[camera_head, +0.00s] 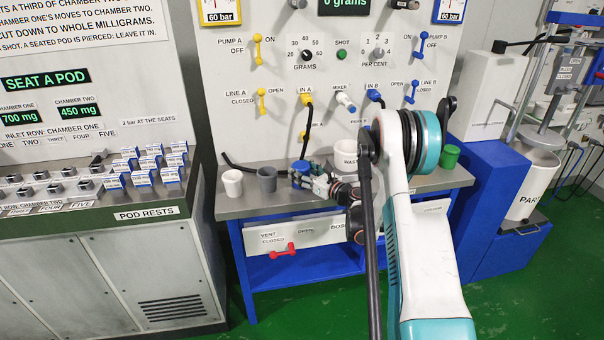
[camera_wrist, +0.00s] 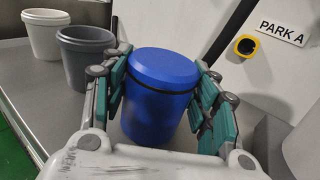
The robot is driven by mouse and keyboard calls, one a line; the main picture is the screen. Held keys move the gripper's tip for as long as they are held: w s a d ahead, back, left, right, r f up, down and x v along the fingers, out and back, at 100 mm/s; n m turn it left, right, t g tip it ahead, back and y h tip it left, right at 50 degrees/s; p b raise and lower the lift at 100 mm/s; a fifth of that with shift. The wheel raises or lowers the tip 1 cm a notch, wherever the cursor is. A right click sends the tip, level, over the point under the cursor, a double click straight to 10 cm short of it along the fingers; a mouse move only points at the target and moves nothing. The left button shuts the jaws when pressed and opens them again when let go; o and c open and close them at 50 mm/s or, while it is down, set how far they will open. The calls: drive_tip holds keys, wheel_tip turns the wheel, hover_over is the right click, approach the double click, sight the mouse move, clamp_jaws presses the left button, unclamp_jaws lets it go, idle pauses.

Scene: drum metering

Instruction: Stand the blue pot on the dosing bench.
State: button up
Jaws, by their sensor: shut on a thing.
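The blue pot (camera_wrist: 158,97) has a blue lid with a dark band below it. In the wrist view it is upright between the green pads of my gripper (camera_wrist: 161,100), which is shut on it. In the head view the blue pot (camera_head: 301,168) shows at my gripper (camera_head: 304,177), above or on the grey top of the dosing bench (camera_head: 240,205). My fingers hide much of its lower part there. I cannot tell whether its base touches the bench top.
A white pot (camera_head: 232,183) and a grey pot (camera_head: 267,179) stand left of the blue pot. A larger white vessel (camera_head: 345,156) and a green pot (camera_head: 450,157) are to the right. A yellow-ringed port (camera_wrist: 246,46) beside a PARK A label is on the wall behind.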

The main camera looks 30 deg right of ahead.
drive_tip(key=o, duration=1.2)
drive_tip(key=shift+f, duration=0.1)
drive_tip(key=p+v, duration=0.2)
drive_tip(key=v, duration=1)
